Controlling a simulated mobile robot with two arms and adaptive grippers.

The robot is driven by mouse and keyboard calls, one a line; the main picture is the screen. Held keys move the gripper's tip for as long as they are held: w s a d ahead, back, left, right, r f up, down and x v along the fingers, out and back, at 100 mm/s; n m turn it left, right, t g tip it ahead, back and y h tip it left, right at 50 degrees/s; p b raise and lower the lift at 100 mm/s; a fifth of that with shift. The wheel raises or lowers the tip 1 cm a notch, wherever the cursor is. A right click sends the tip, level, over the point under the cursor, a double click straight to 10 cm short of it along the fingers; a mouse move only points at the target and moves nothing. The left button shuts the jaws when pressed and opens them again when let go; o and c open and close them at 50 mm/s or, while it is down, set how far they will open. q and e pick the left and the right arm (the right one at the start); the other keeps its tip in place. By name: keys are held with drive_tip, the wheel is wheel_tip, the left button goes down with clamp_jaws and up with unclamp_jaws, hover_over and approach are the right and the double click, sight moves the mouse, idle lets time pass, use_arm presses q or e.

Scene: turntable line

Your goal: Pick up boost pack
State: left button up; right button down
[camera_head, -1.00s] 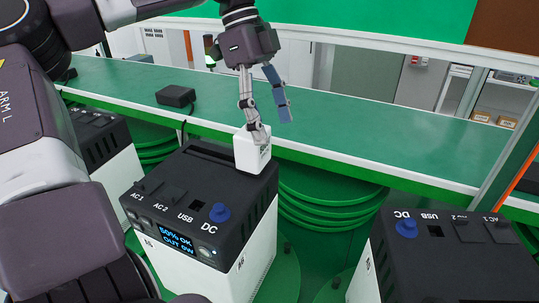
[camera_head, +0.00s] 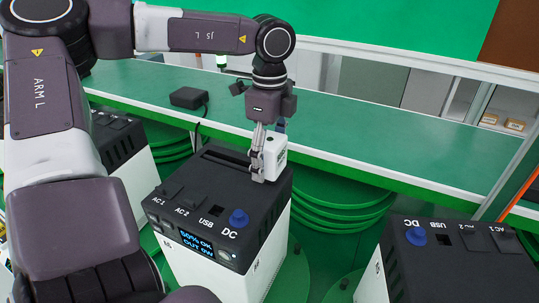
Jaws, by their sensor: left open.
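The boost pack, a small white box (camera_head: 276,155), stands upright on the rear right edge of the black top of the middle power station (camera_head: 200,194). My left gripper (camera_head: 268,150) comes down from above, level with the pack. One grey finger is along the pack's left side, and the other is mostly hidden behind it. The jaws are open, and the pack still rests on the station. I cannot tell whether the fingers touch it. My right gripper is not in view.
Another power station (camera_head: 452,250) stands at the right, and one (camera_head: 112,140) is at the left behind my arm. A green bench (camera_head: 370,140) runs behind, with a black adapter (camera_head: 189,97) on it.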

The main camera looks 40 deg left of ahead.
use_arm(q)
drive_tip(key=shift+f, duration=0.6)
clamp_jaws()
drive_tip(key=shift+w+r, duration=0.1)
drive_tip(key=shift+r, duration=0.05)
